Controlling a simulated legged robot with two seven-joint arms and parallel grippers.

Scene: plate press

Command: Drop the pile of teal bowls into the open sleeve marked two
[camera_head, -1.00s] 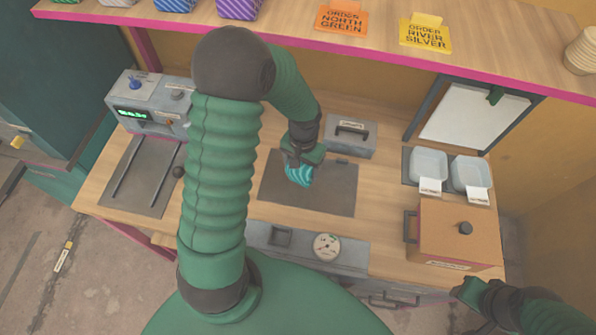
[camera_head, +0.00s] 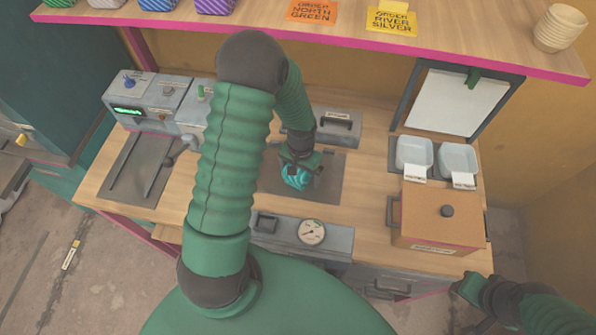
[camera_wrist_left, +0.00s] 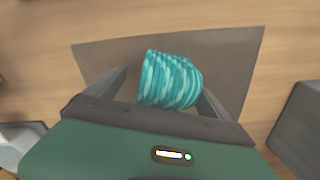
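The pile of teal bowls (camera_head: 297,177) is nested and striped, and sits on or just over the dark mat (camera_head: 330,192) in the middle of the counter. In the left wrist view the pile (camera_wrist_left: 168,80) looks tilted, its rims slanting to the right. My left gripper (camera_head: 299,162) is at the pile, with one finger on each side in the left wrist view (camera_wrist_left: 164,88). A gap shows at the left finger; the right finger overlaps the pile's edge, contact unclear. My right gripper (camera_head: 465,287) is at the lower right, away from the pile. No sleeve marked two can be made out.
Two white trays (camera_head: 414,152) with small unreadable labels stand at right, behind a brown box (camera_head: 440,217) with a knob. A grey handled box (camera_head: 338,127) is behind the mat, a gauge panel (camera_head: 312,232) in front. A control unit (camera_head: 150,100) stands at left.

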